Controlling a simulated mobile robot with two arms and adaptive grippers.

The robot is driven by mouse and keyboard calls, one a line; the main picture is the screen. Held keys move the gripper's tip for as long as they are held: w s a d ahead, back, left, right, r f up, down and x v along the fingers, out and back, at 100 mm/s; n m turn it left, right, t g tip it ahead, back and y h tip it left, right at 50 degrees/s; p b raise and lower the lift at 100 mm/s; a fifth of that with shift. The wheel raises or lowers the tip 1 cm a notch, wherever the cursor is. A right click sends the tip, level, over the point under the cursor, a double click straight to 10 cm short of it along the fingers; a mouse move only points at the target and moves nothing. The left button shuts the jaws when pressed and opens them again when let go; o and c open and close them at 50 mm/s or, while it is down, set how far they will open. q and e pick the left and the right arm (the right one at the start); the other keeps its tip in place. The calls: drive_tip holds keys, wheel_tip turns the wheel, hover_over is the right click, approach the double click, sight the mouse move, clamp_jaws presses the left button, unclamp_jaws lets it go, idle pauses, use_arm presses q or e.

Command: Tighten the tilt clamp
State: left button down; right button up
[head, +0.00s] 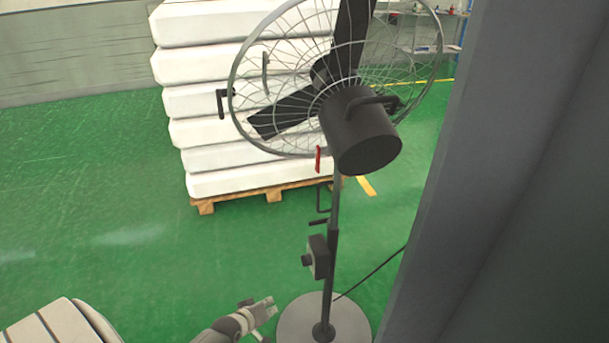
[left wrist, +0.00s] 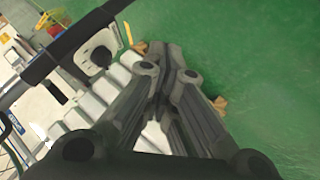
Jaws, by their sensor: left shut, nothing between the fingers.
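A large pedestal fan (head: 362,130) with a wire cage stands in the middle of the head view, its head tipped on the pole. A small red lever (head: 318,159) hangs just below the cage beside the motor; it looks like the tilt clamp. My left gripper (head: 264,311) is low in the head view, left of the fan's pole and near its round base, well below the red lever. In the left wrist view its fingers (left wrist: 168,62) are closed together and empty. A box on the pole (left wrist: 97,52) shows there at upper left. My right gripper is not in view.
A stack of white mattresses (head: 225,132) on a wooden pallet (head: 262,194) stands behind the fan. A dark grey column (head: 490,200) fills the right side. A black cable (head: 375,270) runs from the base. Green floor at left is free.

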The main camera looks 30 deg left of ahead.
sight(318, 159)
use_arm(q)
drive_tip(key=w+a+r+n+t+b, duration=0.1)
drive_tip(key=w+a+r+n+t, duration=0.1)
drive_tip(key=w+r, duration=0.45)
drive_tip(key=w+a+r+n+t, duration=0.2)
drive_tip(key=w+r, duration=0.1)
drive_tip(key=r, duration=0.7)
drive_tip(key=w+r+n+t, duration=0.1)
drive_tip(key=w+r+t, duration=0.1)
drive_tip(key=r, duration=0.7)
drive_tip(key=w+d+r+n+t+h+b, duration=0.1)
drive_tip(key=w+r+n+t, duration=0.1)
drive_tip(key=r, duration=0.8)
drive_tip(key=shift+r+n+h, duration=0.3)
drive_tip(key=shift+w, duration=0.2)
drive_tip(key=w+b, duration=0.4)
drive_tip(key=w, duration=0.5)
drive_tip(key=shift+w+d+b, duration=0.2)
drive_tip(key=shift+w+b, duration=0.1)
drive_tip(key=shift+w, duration=0.05)
drive_tip(key=shift+w+f, duration=0.1)
